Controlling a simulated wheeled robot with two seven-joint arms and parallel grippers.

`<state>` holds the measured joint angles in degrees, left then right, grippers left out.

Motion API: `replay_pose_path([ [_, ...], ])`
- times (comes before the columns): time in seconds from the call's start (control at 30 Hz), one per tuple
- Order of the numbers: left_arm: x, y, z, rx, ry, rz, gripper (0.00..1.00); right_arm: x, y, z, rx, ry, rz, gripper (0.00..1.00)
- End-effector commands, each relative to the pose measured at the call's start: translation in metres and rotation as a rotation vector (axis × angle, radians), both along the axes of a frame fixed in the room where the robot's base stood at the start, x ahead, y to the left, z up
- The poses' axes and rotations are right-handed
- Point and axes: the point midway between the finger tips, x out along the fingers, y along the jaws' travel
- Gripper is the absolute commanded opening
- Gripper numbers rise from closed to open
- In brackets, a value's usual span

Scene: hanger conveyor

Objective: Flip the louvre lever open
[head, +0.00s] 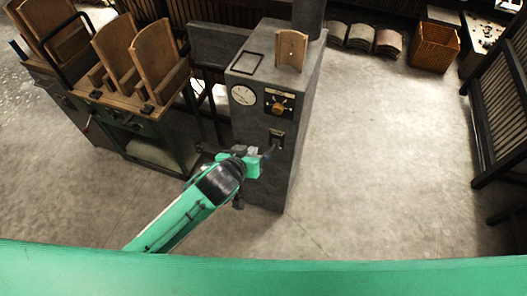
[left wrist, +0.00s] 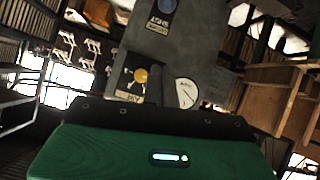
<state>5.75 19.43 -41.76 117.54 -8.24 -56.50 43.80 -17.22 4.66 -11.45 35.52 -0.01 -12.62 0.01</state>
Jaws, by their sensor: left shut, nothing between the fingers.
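The louvre lever's dark plate (head: 277,137) is on the front of a tall grey cabinet (head: 265,185), below an orange knob (head: 280,104). The lever itself is small, and I cannot tell its position. My left gripper (head: 266,155) is shut and empty, just in front of the cabinet and slightly below the plate. I cannot tell whether it touches the lever. In the left wrist view, a labelled plate (left wrist: 163,14) shows at the top and the yellow knob (left wrist: 141,75) below it. My right gripper is not in view.
A round gauge (head: 243,95) is left of the knob. A curved wooden piece (head: 291,50) stands on the cabinet top. A green bench (head: 130,120) with wooden chair-like pieces is at the left. The floor right of the cabinet is clear.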

Motion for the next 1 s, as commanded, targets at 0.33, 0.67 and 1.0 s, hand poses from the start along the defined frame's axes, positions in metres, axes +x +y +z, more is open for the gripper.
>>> replay_pose_path([
  [0.33,0.031,-0.012,-0.019,0.003,0.000,0.000,0.00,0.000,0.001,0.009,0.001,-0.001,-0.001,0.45],
  [0.67,0.073,-0.028,-0.048,0.002,0.001,0.000,0.00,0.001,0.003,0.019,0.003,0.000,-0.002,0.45],
  [1.0,0.065,-0.033,-0.086,0.001,0.001,-0.001,0.00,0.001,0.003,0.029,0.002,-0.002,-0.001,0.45],
])
